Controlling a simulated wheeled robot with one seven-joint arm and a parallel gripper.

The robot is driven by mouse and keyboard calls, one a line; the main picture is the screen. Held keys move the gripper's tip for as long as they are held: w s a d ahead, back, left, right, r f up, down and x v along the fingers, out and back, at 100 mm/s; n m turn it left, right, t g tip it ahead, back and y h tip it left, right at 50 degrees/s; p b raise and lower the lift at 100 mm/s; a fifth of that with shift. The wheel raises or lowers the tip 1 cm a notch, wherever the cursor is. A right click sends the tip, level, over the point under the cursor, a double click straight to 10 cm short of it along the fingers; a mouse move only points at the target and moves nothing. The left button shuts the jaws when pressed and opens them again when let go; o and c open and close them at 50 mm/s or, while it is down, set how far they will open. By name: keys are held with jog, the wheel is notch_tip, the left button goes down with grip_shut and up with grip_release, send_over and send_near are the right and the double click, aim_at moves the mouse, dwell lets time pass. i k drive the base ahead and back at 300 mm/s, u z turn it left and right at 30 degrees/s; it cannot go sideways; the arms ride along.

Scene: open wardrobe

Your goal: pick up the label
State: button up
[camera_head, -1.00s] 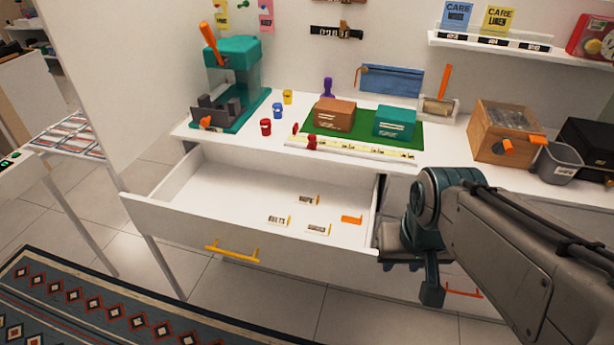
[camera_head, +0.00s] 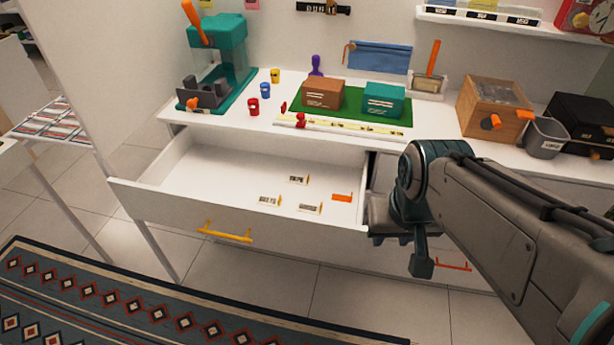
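Several small labels lie flat in the open white drawer (camera_head: 215,185). One label (camera_head: 298,180) is farther back, one (camera_head: 269,201) is at the left, and one (camera_head: 310,208) is nearer the front. Each is pale with dark print, too small to read, and has a yellowish edge. An orange piece (camera_head: 342,197) lies at their right. My gripper (camera_head: 380,225) is at the drawer's front right corner, to the right of the labels and apart from them. My arm partly hides it, and its fingers do not show clearly.
The drawer has a yellow handle (camera_head: 225,232). The tabletop (camera_head: 215,117) above holds a teal press (camera_head: 220,60), small coloured pots, a brown box (camera_head: 323,93) and a teal box (camera_head: 384,99) on a green mat, and a wooden box (camera_head: 494,107). The drawer's left part is empty.

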aim_at(262, 201)
jog(key=z, duration=0.15)
jog(key=k, duration=0.4)
jog(key=u, duration=1.1)
jog(key=i, duration=1.4)
jog(key=z, duration=0.3)
